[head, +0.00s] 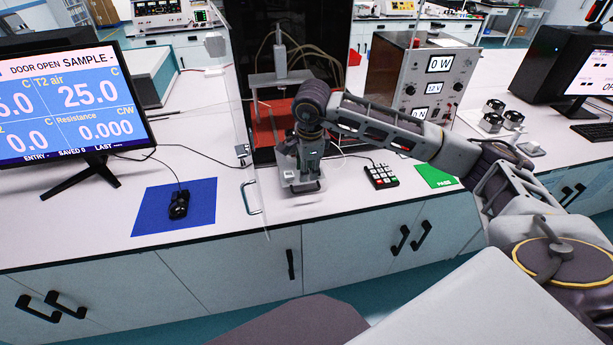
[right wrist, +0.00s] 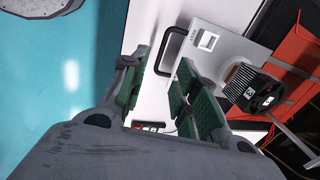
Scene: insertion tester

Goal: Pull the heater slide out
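The heater slide (head: 303,186) is a light metal plate at the front of the dark tester chamber, partly hidden under my right gripper (head: 302,158). In the right wrist view the slide plate (right wrist: 212,42) bears a small white square and a dark finned block (right wrist: 255,88). Its dark loop handle (right wrist: 170,52) shows between the green-padded fingers of my right gripper (right wrist: 158,78). The fingers are apart and the gripper is open. I cannot tell whether a finger touches the handle. My left gripper is not in view.
A clear door panel with a handle (head: 250,197) stands left of the slide. A keypad (head: 381,176) and green pad (head: 437,176) lie to the right. A blue mat (head: 200,215) with a dark device (head: 179,204) is left. The monitor (head: 72,103) reads DOOR OPEN.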

